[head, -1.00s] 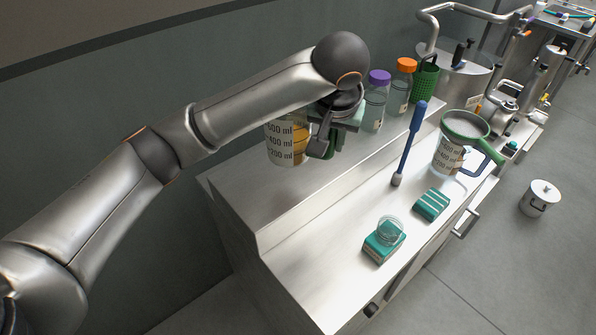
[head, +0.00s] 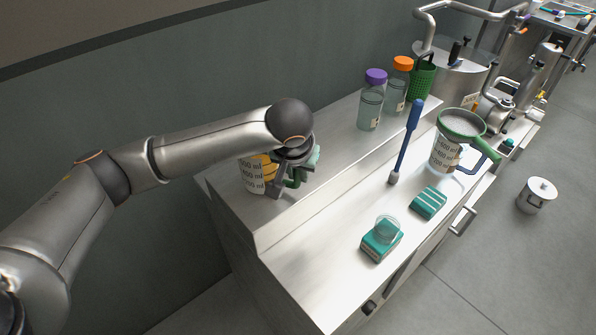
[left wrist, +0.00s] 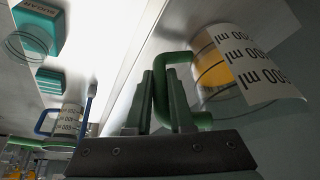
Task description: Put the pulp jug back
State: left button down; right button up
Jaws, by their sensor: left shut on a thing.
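The pulp jug (head: 252,176) is a clear measuring jug with a white ml scale, orange pulp inside and a green handle. It is at the left end of the raised back shelf (head: 330,150); I cannot tell whether its base touches the shelf. My left gripper (head: 290,176) is shut on its green handle and partly hides the jug's right side. In the left wrist view the handle passes between the fingers (left wrist: 163,88), and the jug (left wrist: 222,72) is to their right. My right gripper is not in view.
A second jug (head: 444,156) with a green-rimmed sieve (head: 462,122) stands on the lower counter (head: 330,265). A blue brush (head: 407,145), a teal block (head: 429,202) and a teal box (head: 382,241) are nearby. Purple-capped (head: 371,105) and orange-capped (head: 398,88) bottles stand farther along the shelf.

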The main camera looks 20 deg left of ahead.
pick_arm(q)
jog(key=c, duration=0.8)
grip_release()
jog(key=v, duration=1.2)
jog(key=shift+p, duration=0.4)
jog(key=shift+d+r, duration=0.1)
